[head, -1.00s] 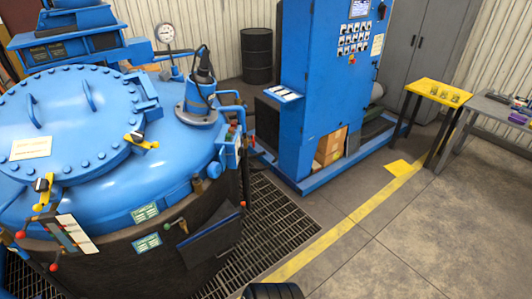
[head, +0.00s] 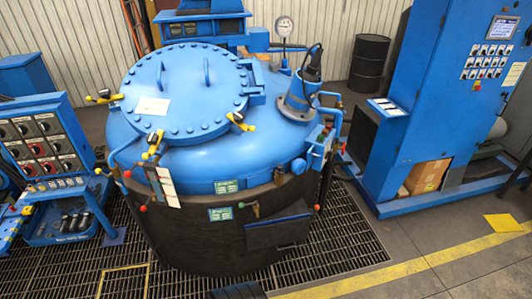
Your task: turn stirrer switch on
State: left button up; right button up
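No switch can be read as the stirrer switch, because the labels are too small. A blue control cabinet (head: 440,105) stands at the right, with several rows of small switches (head: 487,61) below a screen (head: 502,27). A grey switch panel (head: 42,146) with several black and red knobs is on a blue console at the left. The large blue furnace vessel (head: 200,160) stands between them, its round lid (head: 185,90) lying closed. Neither of my grippers is in view.
Dark floor grating (head: 345,240) surrounds the vessel. A black drum (head: 369,60) stands behind. Valve handles and a dark box (head: 278,228) stick out from the vessel's front.

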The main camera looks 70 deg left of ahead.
aim_at(330, 156)
jog(key=u, duration=1.25)
jog(key=i, duration=1.6)
jog(key=u, duration=0.8)
jog(key=i, duration=0.8)
jog(key=u, duration=0.7)
